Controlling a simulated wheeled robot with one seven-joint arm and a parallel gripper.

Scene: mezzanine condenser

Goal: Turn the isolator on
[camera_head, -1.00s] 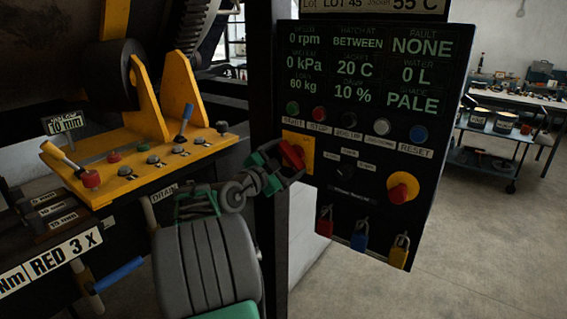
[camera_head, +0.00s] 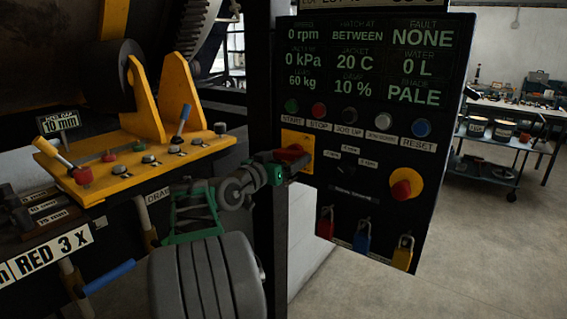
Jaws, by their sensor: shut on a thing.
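The isolator is a red rotary handle (camera_head: 291,154) on a yellow plate (camera_head: 306,139) at the left edge of the black control panel (camera_head: 345,205). Its handle lies roughly level across the plate. My gripper (camera_head: 286,164) is at the handle from the lower left, shut on it. The green-edged fingers hide part of the handle and the plate's lower left, so any position marks there cannot be read.
A red knob on a yellow base (camera_head: 406,185) and several hanging padlocks (camera_head: 362,237) are on the same panel. A dark upright post (camera_head: 263,130) stands just left of it. A yellow lever console (camera_head: 130,165) is at left. Open floor lies at right.

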